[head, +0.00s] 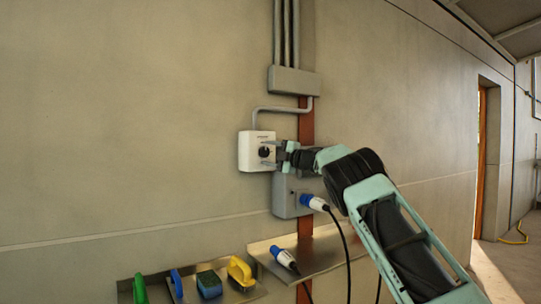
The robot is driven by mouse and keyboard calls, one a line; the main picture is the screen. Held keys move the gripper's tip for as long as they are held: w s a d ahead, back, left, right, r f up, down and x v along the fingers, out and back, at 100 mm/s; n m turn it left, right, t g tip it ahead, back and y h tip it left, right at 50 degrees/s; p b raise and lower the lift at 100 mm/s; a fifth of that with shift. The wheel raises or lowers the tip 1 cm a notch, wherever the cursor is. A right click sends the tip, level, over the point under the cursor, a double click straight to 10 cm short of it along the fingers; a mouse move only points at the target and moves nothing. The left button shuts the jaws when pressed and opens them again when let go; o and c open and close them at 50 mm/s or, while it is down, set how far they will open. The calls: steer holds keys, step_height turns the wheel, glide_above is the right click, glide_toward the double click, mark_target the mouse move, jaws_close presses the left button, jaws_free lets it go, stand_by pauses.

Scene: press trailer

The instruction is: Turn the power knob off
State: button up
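The power knob (264,152) is a small black dial on the front of a white box (246,151) fixed to the wall. My gripper (270,153) is right at the front of the white box, its fingers reaching toward the knob from the right. The fingers appear spread, with one above and one below the knob's height. Whether they touch the knob is too small to tell. The knob's exact turn angle cannot be read.
A grey socket box (286,197) with a blue-and-white plug (313,202) and black cable sits below. A metal shelf (322,255) holds another blue plug (284,259). A lower shelf (262,292) at left carries coloured brushes and a sponge. A doorway (487,160) is at right.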

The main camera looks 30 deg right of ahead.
steer(key=b+v, duration=0.5)
steer(key=v, duration=1.2)
steer(key=shift+s, duration=0.15)
steer(key=shift+r, duration=0.1)
